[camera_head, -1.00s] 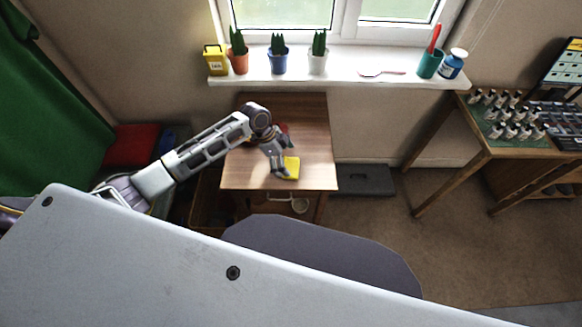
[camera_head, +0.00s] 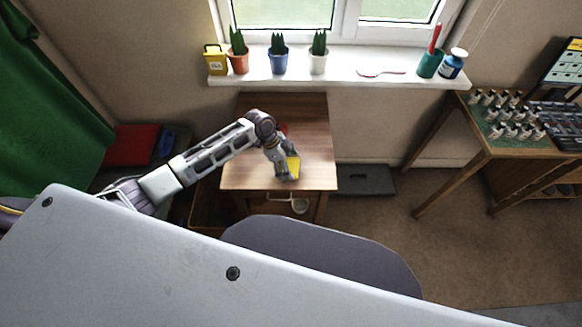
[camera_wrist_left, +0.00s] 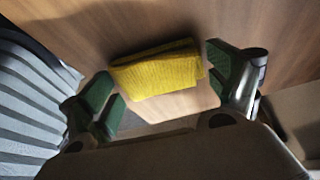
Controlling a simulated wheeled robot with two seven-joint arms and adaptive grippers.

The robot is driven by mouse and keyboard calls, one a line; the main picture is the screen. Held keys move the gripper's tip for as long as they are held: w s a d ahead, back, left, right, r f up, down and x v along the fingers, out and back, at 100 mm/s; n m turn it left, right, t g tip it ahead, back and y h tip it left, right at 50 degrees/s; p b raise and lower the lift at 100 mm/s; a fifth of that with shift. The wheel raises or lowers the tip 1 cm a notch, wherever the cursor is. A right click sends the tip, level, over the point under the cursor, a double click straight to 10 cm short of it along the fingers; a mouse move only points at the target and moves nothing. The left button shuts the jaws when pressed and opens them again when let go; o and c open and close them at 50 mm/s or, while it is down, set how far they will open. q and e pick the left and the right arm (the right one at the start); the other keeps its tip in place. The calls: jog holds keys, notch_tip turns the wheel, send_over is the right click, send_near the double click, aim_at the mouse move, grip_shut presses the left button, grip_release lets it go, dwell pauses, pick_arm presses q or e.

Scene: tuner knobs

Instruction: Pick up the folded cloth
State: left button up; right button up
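The folded cloth (camera_wrist_left: 158,70) is yellow and ribbed and lies on the wooden table top (camera_head: 240,178) near its front edge. In the head view the cloth (camera_head: 293,166) is partly hidden by my left gripper (camera_head: 284,173). In the left wrist view my left gripper (camera_wrist_left: 170,92) is open, with its green-padded fingers apart on either side of the cloth. I cannot tell whether the right finger touches it. My right gripper is not in view.
A red object (camera_head: 283,128) sits behind my left wrist on the table. Potted plants (camera_head: 278,58) and other items line the windowsill (camera_head: 345,80). A workbench with several small bottles (camera_head: 515,122) stands at the right. The table's right side is clear.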

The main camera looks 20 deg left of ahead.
aim_at(289, 165)
pick_arm(q)
jog(key=shift+c, duration=0.4)
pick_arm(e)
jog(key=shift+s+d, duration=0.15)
pick_arm(q)
jog(key=shift+r, duration=0.8)
notch_tip(289, 165, up, 7)
jog(key=shift+f+p, duration=0.1)
jog(key=shift+p, duration=0.25)
jog(key=shift+r, duration=0.8)
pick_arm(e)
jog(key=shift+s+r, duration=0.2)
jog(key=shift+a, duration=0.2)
